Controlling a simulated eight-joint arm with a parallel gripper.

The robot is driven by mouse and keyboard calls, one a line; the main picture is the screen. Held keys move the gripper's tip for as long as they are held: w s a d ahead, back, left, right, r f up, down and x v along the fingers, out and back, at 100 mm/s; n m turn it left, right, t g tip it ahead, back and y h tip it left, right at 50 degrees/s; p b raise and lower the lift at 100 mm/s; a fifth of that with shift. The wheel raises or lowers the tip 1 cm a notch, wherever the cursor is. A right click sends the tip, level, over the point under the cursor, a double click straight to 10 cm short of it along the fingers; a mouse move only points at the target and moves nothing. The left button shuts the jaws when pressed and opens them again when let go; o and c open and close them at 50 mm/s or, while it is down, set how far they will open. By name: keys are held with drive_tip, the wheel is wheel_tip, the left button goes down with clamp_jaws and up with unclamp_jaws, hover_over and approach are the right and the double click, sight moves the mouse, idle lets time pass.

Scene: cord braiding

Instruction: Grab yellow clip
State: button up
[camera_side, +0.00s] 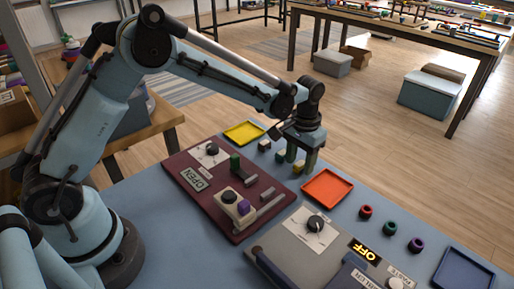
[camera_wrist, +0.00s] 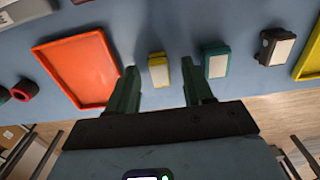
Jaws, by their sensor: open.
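The yellow clip (camera_wrist: 158,72) is a small block with a pale top. It stands on the blue table between the orange tray (camera_wrist: 78,68) and the teal clip (camera_wrist: 215,64). In the side view the yellow clip (camera_side: 299,168) is low beside my gripper (camera_side: 296,153), partly hidden by its fingers. My gripper (camera_wrist: 159,68) is open and empty, its two green fingers pointing down. In the wrist view the clip lies in the gap between the fingertips, nearer the left one; I cannot tell whether the tips are at its height.
The teal clip is just beyond the right finger. A dark brown clip (camera_wrist: 274,48) and a yellow tray (camera_side: 244,132) lie farther along. A maroon panel (camera_side: 222,186) and a grey panel (camera_side: 318,262) lie nearby. Several coloured rings (camera_side: 390,228) sit past the orange tray.

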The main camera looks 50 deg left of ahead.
clamp_jaws()
drive_tip(key=shift+r, duration=0.15)
